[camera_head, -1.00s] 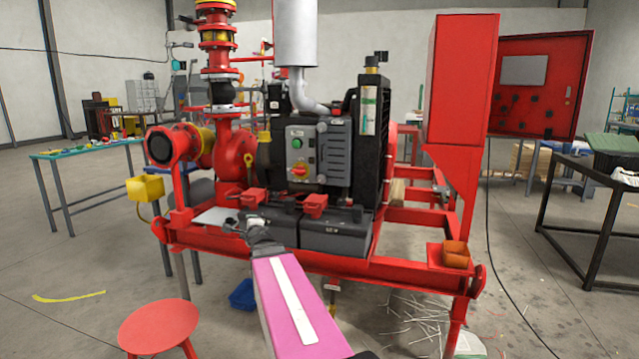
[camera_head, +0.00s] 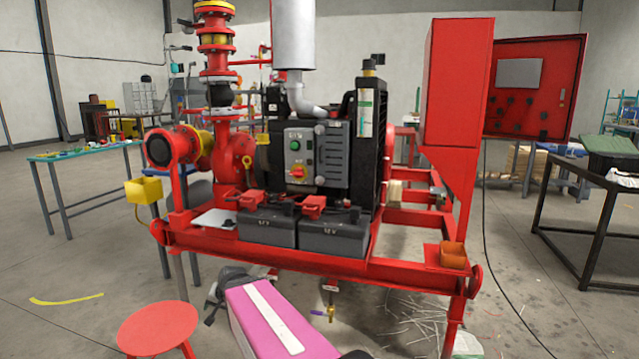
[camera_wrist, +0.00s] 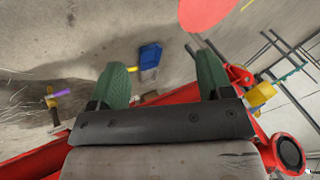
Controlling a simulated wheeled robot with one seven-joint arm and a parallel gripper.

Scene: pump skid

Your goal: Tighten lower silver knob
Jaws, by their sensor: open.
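The red pump skid (camera_head: 300,259) carries a grey control box (camera_head: 304,153) with a green button and a red-and-yellow switch. Below its front beam hangs a brass valve (camera_head: 331,311) with a purple handle; it also shows at the left of the wrist view (camera_wrist: 52,100). My gripper (camera_wrist: 163,76) has its two green fingers spread wide, with nothing held between them. In the head view my arm reaches low in front of the skid, and its end is partly hidden.
A red round stool (camera_head: 158,328) stands at the front left. A blue bin (camera_wrist: 150,55) lies on the floor beyond my fingers. Two black batteries (camera_head: 334,232) sit on the skid. An orange cup (camera_head: 453,254) is at its right corner. Thin rods litter the floor (camera_head: 415,318).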

